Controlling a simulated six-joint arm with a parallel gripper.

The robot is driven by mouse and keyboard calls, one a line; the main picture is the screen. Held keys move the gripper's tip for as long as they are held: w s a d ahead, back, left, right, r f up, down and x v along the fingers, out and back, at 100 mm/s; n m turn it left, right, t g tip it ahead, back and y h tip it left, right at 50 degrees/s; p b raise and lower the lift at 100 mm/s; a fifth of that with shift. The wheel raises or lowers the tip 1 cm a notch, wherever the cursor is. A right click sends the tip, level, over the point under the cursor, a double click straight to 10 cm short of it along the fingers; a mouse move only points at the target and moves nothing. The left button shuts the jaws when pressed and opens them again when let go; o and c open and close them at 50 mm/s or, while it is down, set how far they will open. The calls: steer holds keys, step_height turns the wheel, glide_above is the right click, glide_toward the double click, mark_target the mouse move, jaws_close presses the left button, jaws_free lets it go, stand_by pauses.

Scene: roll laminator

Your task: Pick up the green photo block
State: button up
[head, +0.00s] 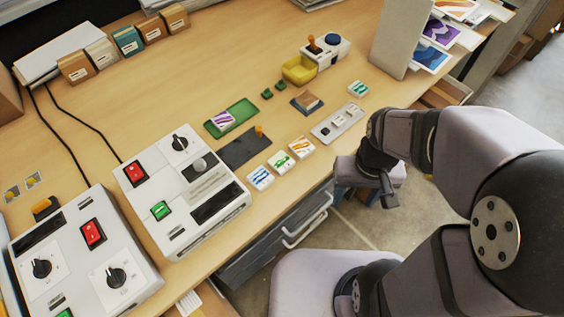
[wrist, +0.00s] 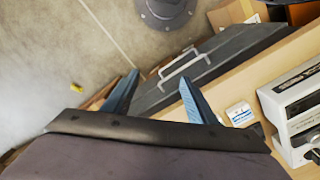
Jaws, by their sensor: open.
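A white photo block with green stripes (head: 281,162) lies near the table's front edge, between a blue-striped block (head: 261,178) and an orange-striped block (head: 301,147). A block with a teal-green picture (head: 358,89) lies farther right, beyond a grey plate. My gripper (head: 356,199) is off the table's front edge, right of the row of three and apart from it. In the wrist view its two blue fingers (wrist: 158,92) are spread, with nothing between them. One block with a blue mark (wrist: 240,114) shows right of the fingers there; the green-striped block is not clearly visible.
Two control machines (head: 185,190) stand left of the blocks. A green tray (head: 232,113) holds a purple-striped block. A dark plate (head: 245,147), a grey plate (head: 338,122) and a yellow bin (head: 299,69) are nearby. Drawers with handles (head: 300,225) lie below the front edge.

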steer(key=w+a+n+b, duration=0.3)
steer(key=w+a+n, duration=0.1)
steer(key=w+a, duration=0.35)
steer(key=n+b, duration=0.2)
steer(key=n, duration=0.3)
glide_above(281, 161)
steer(key=shift+s+d+r, duration=0.15)
steer(key=shift+s+d, duration=0.1)
steer(key=shift+s, duration=0.1)
steer(key=shift+w+a+r, duration=0.1)
steer(key=shift+a, duration=0.2)
steer(key=shift+w+d+f+p, duration=0.1)
steer(key=shift+f+p, duration=0.4)
steer(key=shift+f, duration=1.35)
steer(key=shift+w+f+p, duration=0.1)
steer(key=shift+f+p, duration=0.35)
steer(key=shift+f, duration=1.35)
steer(key=c, duration=0.8)
